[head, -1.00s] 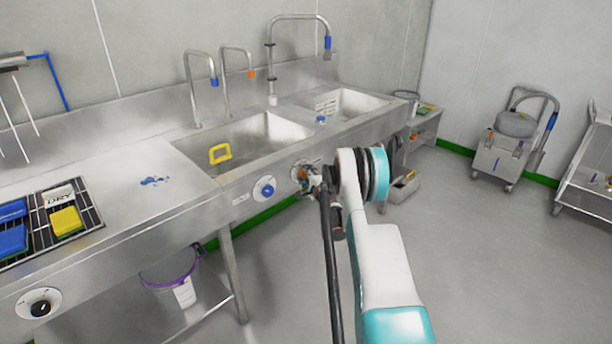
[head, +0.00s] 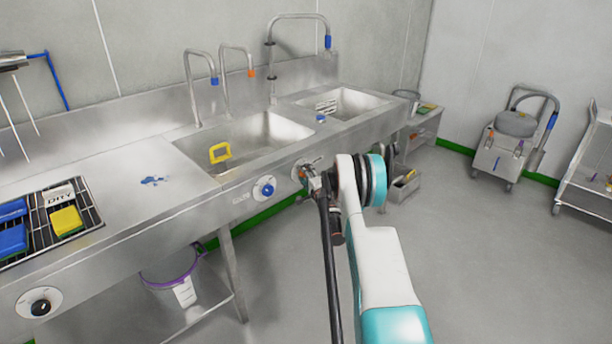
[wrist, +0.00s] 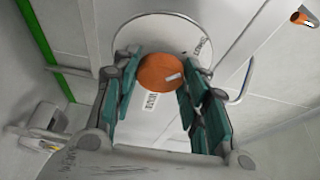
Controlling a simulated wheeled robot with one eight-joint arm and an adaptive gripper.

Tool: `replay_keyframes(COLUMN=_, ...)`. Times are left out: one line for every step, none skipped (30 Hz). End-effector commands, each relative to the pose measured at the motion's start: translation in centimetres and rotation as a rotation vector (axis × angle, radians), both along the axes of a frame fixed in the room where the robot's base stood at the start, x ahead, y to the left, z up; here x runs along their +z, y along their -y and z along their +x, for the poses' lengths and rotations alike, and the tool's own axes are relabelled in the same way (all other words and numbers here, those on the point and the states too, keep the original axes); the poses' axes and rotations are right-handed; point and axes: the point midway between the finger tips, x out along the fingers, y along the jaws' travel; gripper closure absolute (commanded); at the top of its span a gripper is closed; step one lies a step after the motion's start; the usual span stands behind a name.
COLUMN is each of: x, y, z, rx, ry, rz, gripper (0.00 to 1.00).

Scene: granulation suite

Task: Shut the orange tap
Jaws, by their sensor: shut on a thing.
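The orange tap is a round orange knob (wrist: 160,72) with a pale mark on its face. It sits in front of a round white dial plate (wrist: 152,30) with printed words. In the head view the orange knob (head: 300,173) shows on the sink front, partly hidden by my gripper (head: 313,181). In the wrist view my gripper (wrist: 163,80) has its green-padded fingers on both sides of the knob and is shut on it. The exact contact on the right side is hard to see. An orange-tipped spout (head: 251,73) stands behind the left basin.
A blue knob (head: 264,188) is close by on the left of the orange one, on the same sink front. A black knob (head: 40,307) is farther left. A yellow-framed item (head: 220,152) stands in the left basin (head: 262,128). The floor at right is clear before a trolley (head: 503,155).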

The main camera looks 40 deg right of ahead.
Motion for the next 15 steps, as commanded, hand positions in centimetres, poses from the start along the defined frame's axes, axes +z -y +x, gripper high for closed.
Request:
replay_keyframes(x=-0.1, y=-0.11, z=-0.01, rx=0.002, ry=-0.002, rz=-0.002, gripper=0.57)
replay_keyframes(x=-0.1, y=-0.11, z=-0.01, rx=0.002, ry=-0.002, rz=-0.002, gripper=0.5)
replay_keyframes(x=-0.1, y=-0.1, z=-0.01, rx=0.002, ry=-0.002, rz=-0.002, gripper=0.41)
replay_keyframes(x=-0.09, y=-0.09, z=-0.01, rx=0.001, ry=-0.002, rz=-0.002, gripper=0.39)
replay_keyframes(x=-0.08, y=-0.08, z=0.0, rx=0.001, ry=-0.002, rz=-0.002, gripper=0.39)
replay_keyframes(x=-0.07, y=-0.07, z=-0.01, rx=0.001, ry=-0.001, rz=-0.002, gripper=0.39)
replay_keyframes(x=-0.07, y=-0.06, z=0.0, rx=0.001, ry=0.0, rz=-0.001, gripper=0.39)
replay_keyframes(x=-0.06, y=-0.06, z=0.0, rx=0.001, ry=0.0, rz=-0.001, gripper=0.39)
replay_keyframes(x=-0.06, y=-0.05, z=0.0, rx=0.001, ry=0.0, rz=-0.001, gripper=0.39)
replay_keyframes(x=-0.05, y=-0.05, z=0.0, rx=0.001, ry=0.0, rz=-0.001, gripper=0.39)
replay_keyframes(x=-0.05, y=-0.04, z=-0.01, rx=0.001, ry=0.0, rz=-0.001, gripper=0.39)
replay_keyframes(x=-0.04, y=-0.04, z=-0.01, rx=0.001, ry=0.0, rz=-0.001, gripper=0.39)
replay_keyframes(x=-0.04, y=-0.04, z=-0.03, rx=0.001, ry=0.0, rz=-0.001, gripper=0.39)
replay_keyframes(x=-0.04, y=-0.05, z=-0.1, rx=0.0, ry=0.0, rz=-0.001, gripper=0.39)
replay_keyframes(x=-0.04, y=-0.09, z=-0.25, rx=0.0, ry=0.0, rz=-0.001, gripper=0.39)
